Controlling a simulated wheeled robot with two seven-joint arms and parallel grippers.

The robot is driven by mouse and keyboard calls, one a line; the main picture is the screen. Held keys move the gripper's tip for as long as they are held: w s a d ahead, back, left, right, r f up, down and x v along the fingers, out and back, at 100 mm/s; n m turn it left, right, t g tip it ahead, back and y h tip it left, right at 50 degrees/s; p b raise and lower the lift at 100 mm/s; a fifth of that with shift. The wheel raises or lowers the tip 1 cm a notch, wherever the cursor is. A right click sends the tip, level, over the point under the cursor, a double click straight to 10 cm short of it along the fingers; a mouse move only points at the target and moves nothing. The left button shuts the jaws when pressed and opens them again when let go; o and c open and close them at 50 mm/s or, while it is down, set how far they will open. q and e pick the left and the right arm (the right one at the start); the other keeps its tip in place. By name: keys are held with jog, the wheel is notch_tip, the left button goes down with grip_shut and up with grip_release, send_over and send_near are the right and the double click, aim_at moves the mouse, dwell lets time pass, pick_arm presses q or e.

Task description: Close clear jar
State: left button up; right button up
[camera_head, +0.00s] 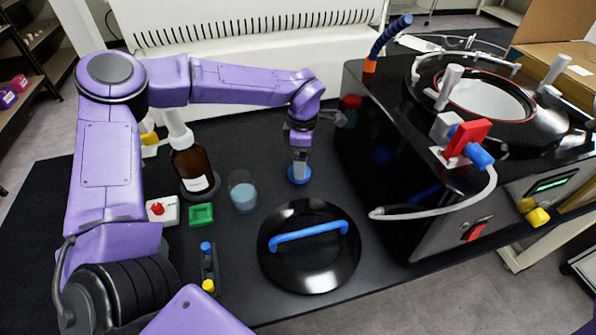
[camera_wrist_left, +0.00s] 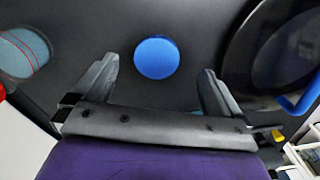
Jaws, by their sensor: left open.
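The clear jar (camera_head: 243,191) stands upright and open on the black table, with pale blue liquid inside. It also shows at the left edge of the left wrist view (camera_wrist_left: 27,52). A round blue lid (camera_head: 299,176) lies flat on the table just right of the jar, apart from it. My left gripper (camera_head: 300,160) points down above the lid. In the left wrist view its fingers are open and empty, with the blue lid (camera_wrist_left: 156,58) seen between the fingertips; I cannot tell the exact height gap. My right gripper is not in view.
A brown bottle (camera_head: 194,168) stands behind the jar to the left. A green dish (camera_head: 201,215) and a small box with a red button (camera_head: 161,210) lie left of it. A large black lid with a blue handle (camera_head: 309,250) lies in front. The freeze dryer (camera_head: 400,170) stands right.

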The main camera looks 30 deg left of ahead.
pick_arm(q)
jog(key=f, duration=0.2)
jog(key=a+f, duration=0.1)
jog(key=f, duration=0.1)
jog(key=shift+f+p, duration=0.35)
jog(key=shift+f, duration=0.05)
jog(key=c, duration=1.1)
